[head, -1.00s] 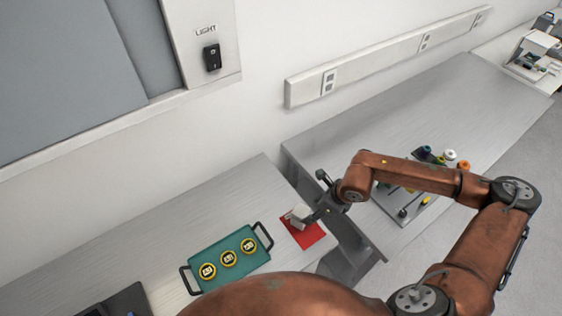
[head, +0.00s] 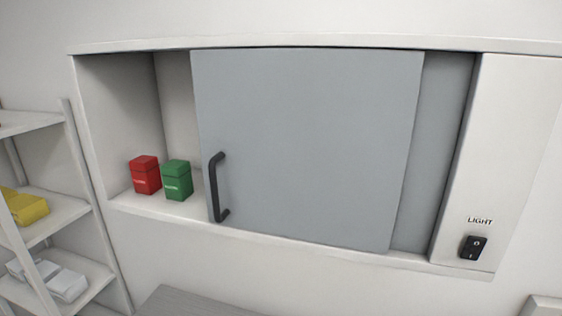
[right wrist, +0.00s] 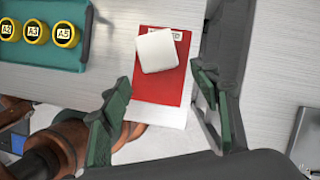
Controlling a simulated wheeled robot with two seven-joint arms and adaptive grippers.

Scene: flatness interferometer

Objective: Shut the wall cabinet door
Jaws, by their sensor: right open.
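The wall cabinet (head: 300,48) fills the middle of the head view. Its grey sliding door (head: 310,150) stands partway across, with a black vertical handle (head: 217,188) near its left edge. The left part of the cabinet is open, and a grey panel (head: 437,150) shows right of the door. A red box (head: 145,175) and a green box (head: 177,180) stand inside the opening. My right gripper (right wrist: 160,108) is open and empty in the right wrist view, above a red card (right wrist: 160,80) with a white block (right wrist: 157,50) on it. My left gripper is in no current view.
A light switch (head: 473,247) is on the cabinet's right panel. A shelf rack (head: 85,215) stands at the left with a yellow item (head: 25,207). In the right wrist view, a green tray (right wrist: 60,58) holds yellow-ringed pieces. The wall before the door looks clear.

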